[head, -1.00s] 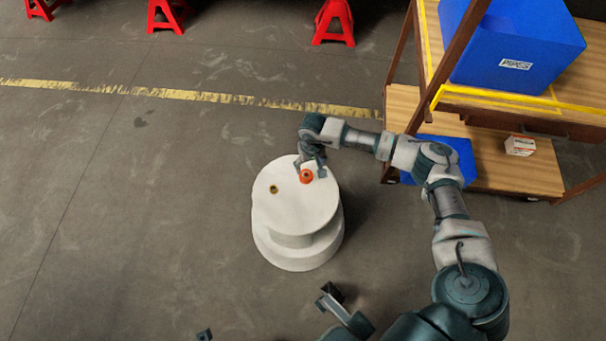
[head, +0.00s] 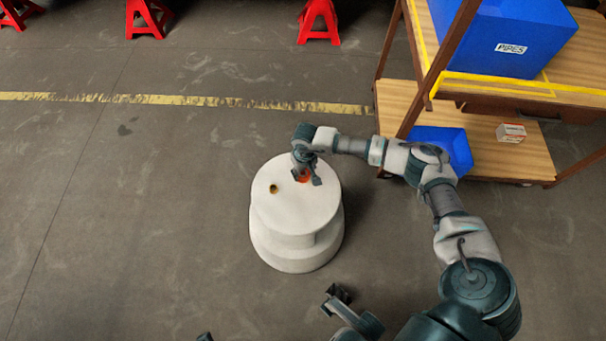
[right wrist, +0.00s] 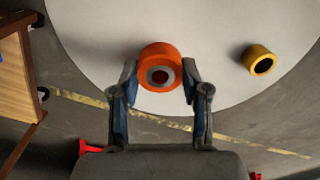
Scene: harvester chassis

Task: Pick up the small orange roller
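The small orange roller (head: 304,177) stands on the round white pedestal (head: 292,208), partly hidden by my right gripper (head: 308,180) in the head view. In the right wrist view the roller (right wrist: 159,66) shows an orange rim, a grey ring and a dark centre. It lies between the fingertips of my right gripper (right wrist: 159,72), one finger on each side. The fingers are apart by about the roller's width; I cannot tell whether they touch it. My left gripper (head: 272,316) shows only in part at the bottom edge, its fingers wide apart and empty.
A small yellow ring (head: 274,189) with a dark hole sits on the pedestal, left of the roller. A wooden shelf (head: 500,165) with blue bins (head: 505,40) and a small box (head: 511,132) stands at right. Red stands (head: 318,22) are at the back. The floor at left is clear.

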